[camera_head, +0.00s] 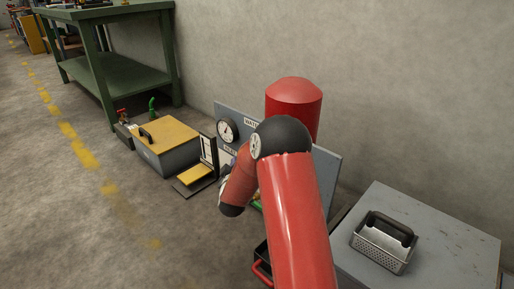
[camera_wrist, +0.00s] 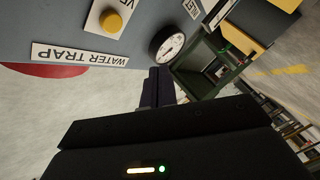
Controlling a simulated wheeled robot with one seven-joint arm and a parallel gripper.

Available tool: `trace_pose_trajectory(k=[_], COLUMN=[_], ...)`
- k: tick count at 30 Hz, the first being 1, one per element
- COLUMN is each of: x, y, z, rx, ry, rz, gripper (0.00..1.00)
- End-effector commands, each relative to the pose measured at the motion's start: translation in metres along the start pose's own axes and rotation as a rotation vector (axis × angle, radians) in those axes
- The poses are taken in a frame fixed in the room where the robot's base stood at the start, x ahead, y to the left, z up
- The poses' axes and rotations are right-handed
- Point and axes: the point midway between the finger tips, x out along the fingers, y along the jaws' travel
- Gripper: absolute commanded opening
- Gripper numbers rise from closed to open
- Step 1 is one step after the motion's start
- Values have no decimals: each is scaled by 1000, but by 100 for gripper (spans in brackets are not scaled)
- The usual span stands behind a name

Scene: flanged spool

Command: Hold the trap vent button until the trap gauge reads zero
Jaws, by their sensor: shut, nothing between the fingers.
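A grey panel (camera_head: 327,175) stands against the wall, with a round white gauge (camera_head: 228,130) at its upper left; the needle reading is too small to tell. The wrist view shows a gauge (camera_wrist: 167,43), a "WATER TRAP" label (camera_wrist: 80,55) and a yellow round button (camera_wrist: 112,20) on a white plate lettered "VE", the rest cut off. My gripper (camera_wrist: 157,74) is shut and empty. Its fingertips appear just below the gauge and to the right of the button in that view, apart from the button. In the head view my arm hides the gripper and much of the panel.
A red tank (camera_head: 293,97) rises behind the panel. A yellow-topped grey box (camera_head: 167,146) and a small yellow pedal-like plate (camera_head: 195,174) lie left of the panel. A grey cabinet (camera_head: 450,238) with a metal basket (camera_head: 384,244) stands right. A green bench (camera_head: 120,76) is behind left.

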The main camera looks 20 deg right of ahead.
Motion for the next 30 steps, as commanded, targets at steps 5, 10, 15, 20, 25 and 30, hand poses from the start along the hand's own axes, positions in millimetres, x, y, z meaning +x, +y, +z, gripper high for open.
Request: trace_pose_trajectory(k=[5, 10, 15, 20, 25, 30], x=[12, 30, 45, 55, 59, 59], y=[12, 25, 33, 40, 43, 44], z=[10, 22, 34, 41, 43, 43], rx=[1, 2, 1, 1, 0, 0], ry=[-4, -4, 0, 0, 0, 0], rz=[2, 3, 3, 2, 0, 0], gripper=[0, 0, 0, 0, 0, 0])
